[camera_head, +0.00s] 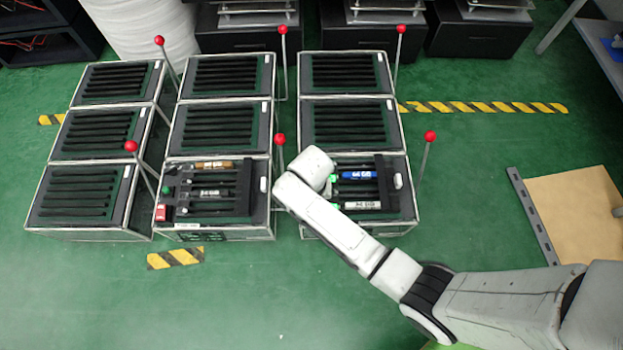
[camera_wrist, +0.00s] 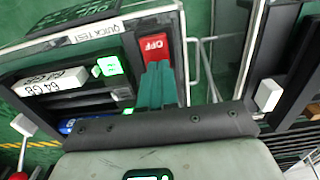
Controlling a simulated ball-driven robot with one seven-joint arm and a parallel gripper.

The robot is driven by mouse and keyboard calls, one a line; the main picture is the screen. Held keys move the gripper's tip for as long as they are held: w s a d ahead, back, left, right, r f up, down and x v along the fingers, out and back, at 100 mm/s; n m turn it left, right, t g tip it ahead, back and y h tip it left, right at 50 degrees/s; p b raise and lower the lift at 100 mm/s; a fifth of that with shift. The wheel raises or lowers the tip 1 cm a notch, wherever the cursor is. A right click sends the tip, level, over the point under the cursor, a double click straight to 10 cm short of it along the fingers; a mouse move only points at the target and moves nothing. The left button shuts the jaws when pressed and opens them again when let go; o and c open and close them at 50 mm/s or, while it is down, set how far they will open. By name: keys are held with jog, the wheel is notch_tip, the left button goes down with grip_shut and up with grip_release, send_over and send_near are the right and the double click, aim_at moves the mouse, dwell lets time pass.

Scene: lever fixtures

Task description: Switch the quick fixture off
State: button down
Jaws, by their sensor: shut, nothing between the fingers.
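The quick fixture (camera_head: 398,222) is the front right box in the head view, partly covered by my arm. In the wrist view its "QUICK TEST" label (camera_wrist: 95,33) runs along the edge. Its red OFF switch (camera_wrist: 154,46) sits beside the label, with green lit spots (camera_wrist: 108,66) nearby. My gripper (camera_wrist: 157,68) is shut and empty, its green fingers pointing at the OFF switch. The fingertips overlap the switch's lower edge; I cannot tell whether they touch it. In the head view my arm hides the switch and the fingertips.
A white 64 GB module (camera_wrist: 50,82) and a blue module (camera_head: 359,175) lie in the fixture's slots. Its red-ball lever (camera_head: 430,136) stands at the right. A similar fixture (camera_head: 213,217) with a red switch stands to the left.

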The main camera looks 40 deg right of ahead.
jog(key=shift+f, duration=0.15)
jog(key=shift+s+p, duration=0.1)
jog(key=shift+p, duration=0.2)
jog(key=shift+s+a+r+p, duration=0.25)
jog(key=shift+s+a+p, duration=0.25)
jog(key=shift+p, duration=0.25)
jog(key=shift+d+r, duration=0.1)
jog(key=shift+r+p, duration=0.55)
jog(key=shift+p, duration=0.15)
notch_tip(320, 180, up, 13)
jog(key=p, duration=0.8)
jog(key=shift+f, duration=0.2)
jog(key=shift+f, duration=0.1)
